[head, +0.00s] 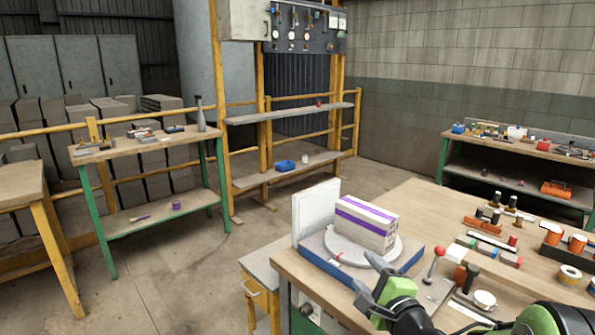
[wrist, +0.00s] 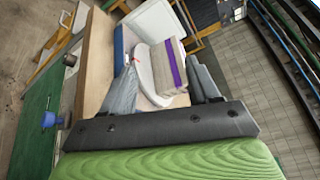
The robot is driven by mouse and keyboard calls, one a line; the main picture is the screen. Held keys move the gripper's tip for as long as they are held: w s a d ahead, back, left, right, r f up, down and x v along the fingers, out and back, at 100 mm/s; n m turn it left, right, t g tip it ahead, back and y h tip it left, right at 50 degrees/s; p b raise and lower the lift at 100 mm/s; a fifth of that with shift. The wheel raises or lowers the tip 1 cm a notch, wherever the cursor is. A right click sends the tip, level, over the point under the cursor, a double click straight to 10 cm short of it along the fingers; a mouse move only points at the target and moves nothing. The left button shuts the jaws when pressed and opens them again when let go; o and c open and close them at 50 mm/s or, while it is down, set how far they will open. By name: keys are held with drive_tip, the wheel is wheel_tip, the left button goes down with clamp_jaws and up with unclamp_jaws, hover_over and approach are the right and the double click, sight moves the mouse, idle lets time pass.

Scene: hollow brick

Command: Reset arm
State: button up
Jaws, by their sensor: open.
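My gripper (head: 369,285) is at the front of the wooden workbench (head: 424,204) in the head view, near the front edge of the blue base. In the wrist view its two grey fingers (wrist: 163,95) are spread apart with nothing held between them. A hollow brick (head: 366,222) with purple bands sits on a round white turntable (head: 340,249), ahead of and apart from the fingers. The brick also shows in the wrist view (wrist: 168,72), beyond the fingers. A white upright panel (head: 315,207) stands behind the brick.
A red-knobbed lever (head: 436,264) stands right of my gripper. A green-legged table (head: 122,151) and shelving (head: 290,114) stand farther back left, with open floor between.

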drive_tip(key=s+a+n+g+y, duration=0.1)
drive_tip(key=s+a+n+g, duration=0.5)
drive_tip(key=s+n, duration=0.4)
drive_tip(key=s+d+f+n+g+h, duration=0.1)
drive_tip(key=s+d+n+g+h, duration=0.3)
drive_tip(key=s, duration=0.6)
drive_tip(key=s+d+f+n+g+h, duration=0.15)
drive_tip(key=s+n, duration=0.35)
drive_tip(key=s, duration=0.5)
wheel_tip(320, 180, up, 15)
drive_tip(key=p, duration=1.5)
drive_tip(key=shift+w+d+t, duration=0.15)
drive_tip(key=shift+w+t, duration=0.1)
drive_tip(key=shift+t, duration=0.1)
drive_tip(key=shift+y, duration=0.25)
